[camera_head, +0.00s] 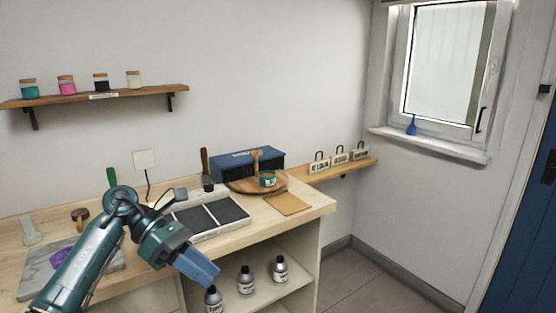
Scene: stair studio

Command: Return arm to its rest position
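My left arm (95,255) comes in from the lower left, green-teal and bent at a joint above the workbench. My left gripper (203,272) points down and to the right, in front of the bench's front edge and above the lower shelf. Its end is a blue block-like shape, and I cannot make out a gap between the fingers. No separate held thing can be told there. My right gripper is not in view.
The wooden workbench (318,200) holds a tray with dark panels (203,217), a blue box (240,163), a round wooden board (242,186) and a grey slab (38,278). Bottles (246,282) stand on the shelf below. Floor (370,285) at right is clear.

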